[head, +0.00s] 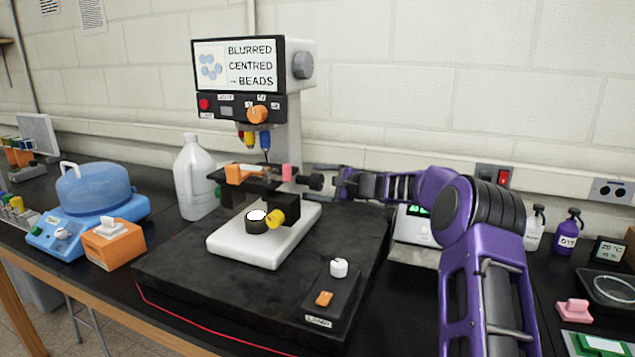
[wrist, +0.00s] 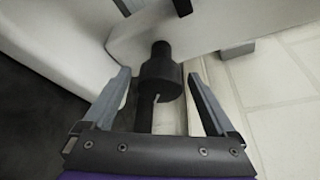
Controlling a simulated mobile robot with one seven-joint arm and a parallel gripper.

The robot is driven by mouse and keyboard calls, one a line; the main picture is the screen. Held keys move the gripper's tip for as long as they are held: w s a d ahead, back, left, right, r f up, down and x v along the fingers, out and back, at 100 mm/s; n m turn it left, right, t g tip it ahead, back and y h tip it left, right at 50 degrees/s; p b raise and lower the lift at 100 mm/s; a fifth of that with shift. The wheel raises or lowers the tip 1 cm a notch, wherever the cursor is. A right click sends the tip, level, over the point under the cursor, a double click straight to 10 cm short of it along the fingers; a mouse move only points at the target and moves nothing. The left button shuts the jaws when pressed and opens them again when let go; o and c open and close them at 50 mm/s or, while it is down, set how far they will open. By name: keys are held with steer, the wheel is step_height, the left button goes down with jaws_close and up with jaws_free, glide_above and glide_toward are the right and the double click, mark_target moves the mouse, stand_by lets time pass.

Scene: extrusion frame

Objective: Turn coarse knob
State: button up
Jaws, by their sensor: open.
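The microscope (head: 285,120) stands on a white base, with a sign reading "BLURRED CENTRED → BEADS". A black knob (head: 316,182) sticks out from its right side under the stage; I take it for the coarse knob. In the wrist view the black knob (wrist: 161,82) shows a pale mark on its rim and a narrower shaft beyond. My gripper (head: 327,181) comes in from the right. In the wrist view my gripper (wrist: 158,78) is open, with one finger on each side of the knob and visible gaps between. No contact is seen.
A lamp box (head: 331,298) with a white knob lies in front. A white jug (head: 195,180) stands left. A white device with a green display (head: 417,228) sits close under my arm.

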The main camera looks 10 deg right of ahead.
steer(key=shift+w+a, duration=0.1)
steer(key=shift+c, duration=0.3)
steer(key=c, duration=1.3)
steer(key=p, duration=0.2)
steer(key=shift+r+m+p, duration=0.3)
steer(key=shift+m+p, duration=0.05)
steer(key=shift+m, duration=0.05)
steer(key=shift+f+m+g+p, duration=0.3)
steer(key=shift+m+g+p, duration=0.1)
steer(key=shift+m, duration=0.1)
steer(key=o, duration=1.4)
steer(key=shift+c, duration=0.2)
steer(key=b+v, duration=0.1)
steer(key=v, duration=1.6)
steer(key=shift+b, duration=0.35)
